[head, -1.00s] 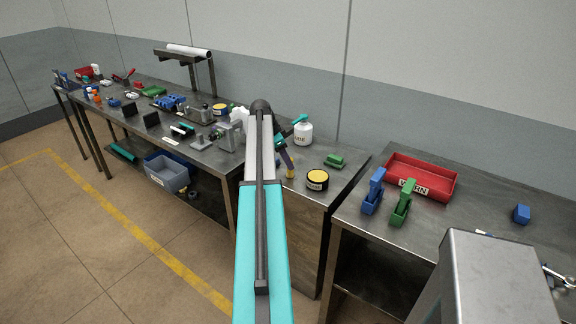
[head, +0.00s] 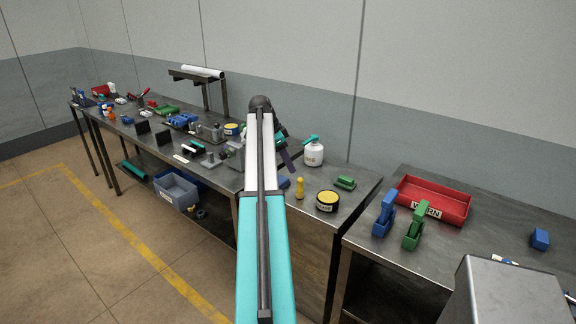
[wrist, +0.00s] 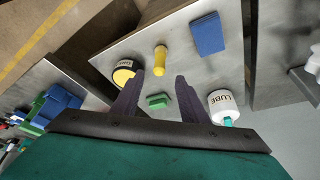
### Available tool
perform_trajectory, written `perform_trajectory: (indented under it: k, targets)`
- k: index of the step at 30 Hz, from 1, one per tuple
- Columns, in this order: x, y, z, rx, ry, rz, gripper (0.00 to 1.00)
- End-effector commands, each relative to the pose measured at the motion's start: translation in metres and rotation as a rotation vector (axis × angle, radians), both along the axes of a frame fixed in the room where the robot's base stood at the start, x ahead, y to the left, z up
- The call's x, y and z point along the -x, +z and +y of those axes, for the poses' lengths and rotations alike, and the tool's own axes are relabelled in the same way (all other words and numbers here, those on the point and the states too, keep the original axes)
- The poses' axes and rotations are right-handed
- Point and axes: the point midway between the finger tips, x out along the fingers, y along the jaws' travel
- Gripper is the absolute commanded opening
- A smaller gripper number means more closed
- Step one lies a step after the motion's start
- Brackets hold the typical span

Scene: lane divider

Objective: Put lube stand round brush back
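A white LUBE bottle (head: 313,154) with a teal top stands on the bench near the wall; it also shows in the wrist view (wrist: 222,106). A short yellow round piece (head: 300,188), possibly the round brush, stands in front of it; it also shows in the wrist view (wrist: 160,59). A black tin with a yellow lid (head: 327,201) is beside it. My gripper (wrist: 158,88) is open and empty above the bench, with dark purple fingers. A green block (wrist: 160,100) appears between the fingers but lies below on the bench. My arm partly hides the gripper in the head view.
A flat blue block (wrist: 208,33) lies near the yellow piece. To the right, a second bench holds a red tray (head: 433,201) and upright blue (head: 385,214) and green (head: 415,228) pieces. The long bench at left is crowded with several items.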

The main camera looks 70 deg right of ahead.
Motion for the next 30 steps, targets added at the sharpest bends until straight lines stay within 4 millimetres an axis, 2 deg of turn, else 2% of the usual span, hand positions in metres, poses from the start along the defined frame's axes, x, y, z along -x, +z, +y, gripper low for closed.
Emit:
perform_trajectory:
  k: [20, 23, 26, 30]
  targets:
    - [-0.004, -0.005, 0.003, -0.006, 0.011, 0.002, 0.40]
    - [-0.014, -0.019, 0.013, -0.022, 0.048, 0.006, 0.40]
    - [-0.035, -0.044, 0.031, -0.053, 0.114, 0.016, 0.40]
    - [-0.073, -0.093, 0.072, -0.114, 0.257, 0.034, 0.40]
